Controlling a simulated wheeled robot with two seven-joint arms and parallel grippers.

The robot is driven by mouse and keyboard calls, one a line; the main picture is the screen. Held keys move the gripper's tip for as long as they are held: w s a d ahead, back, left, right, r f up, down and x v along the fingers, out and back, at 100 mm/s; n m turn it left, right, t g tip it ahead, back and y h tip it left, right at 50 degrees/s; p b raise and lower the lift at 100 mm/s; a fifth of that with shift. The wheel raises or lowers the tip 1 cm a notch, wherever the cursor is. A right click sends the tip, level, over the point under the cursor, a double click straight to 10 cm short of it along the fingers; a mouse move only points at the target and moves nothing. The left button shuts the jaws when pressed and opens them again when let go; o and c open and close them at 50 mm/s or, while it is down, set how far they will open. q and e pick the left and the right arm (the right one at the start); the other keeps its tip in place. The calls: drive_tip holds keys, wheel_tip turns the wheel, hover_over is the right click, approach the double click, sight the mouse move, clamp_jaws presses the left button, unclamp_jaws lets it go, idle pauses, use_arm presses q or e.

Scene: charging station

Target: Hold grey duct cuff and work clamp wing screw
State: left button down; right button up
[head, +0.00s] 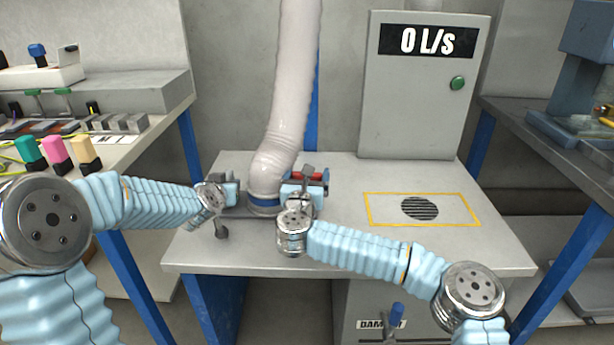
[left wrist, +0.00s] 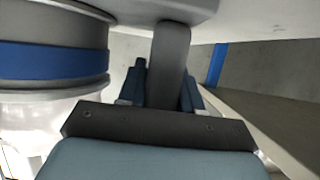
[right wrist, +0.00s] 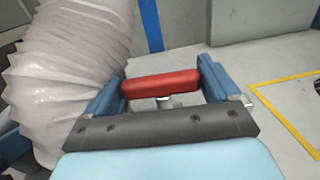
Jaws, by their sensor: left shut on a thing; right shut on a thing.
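The pale corrugated duct (head: 287,95) comes down to a grey cuff with a blue band (head: 264,201), standing on the table. My left gripper (head: 231,190) is at the left of the cuff. In the left wrist view its blue fingers are shut on a dark grey handle (left wrist: 171,65), with the blue-banded cuff (left wrist: 50,62) beside it. My right gripper (head: 305,184) is at the right of the cuff. In the right wrist view its fingers are shut on the red wing screw (right wrist: 160,84), across its length. The clamp beneath is mostly hidden.
The table (head: 365,175) is clear to the right, around a yellow-framed round vent (head: 420,208). A grey cabinet (head: 415,110) reading "0 L/s" with a green knob stands behind. Side benches flank the table.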

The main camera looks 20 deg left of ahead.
drive_tip(key=shift+d+m+h, duration=0.1)
drive_tip(key=shift+m+h, duration=0.6)
drive_tip(key=shift+h, duration=0.4)
drive_tip(key=o, duration=0.8)
drive_tip(key=shift+s, duration=0.1)
drive_tip(key=s, duration=1.1)
drive_tip(key=shift+s+d, duration=0.1)
drive_tip(key=shift+s, duration=0.3)
drive_tip(key=shift+c, duration=0.3)
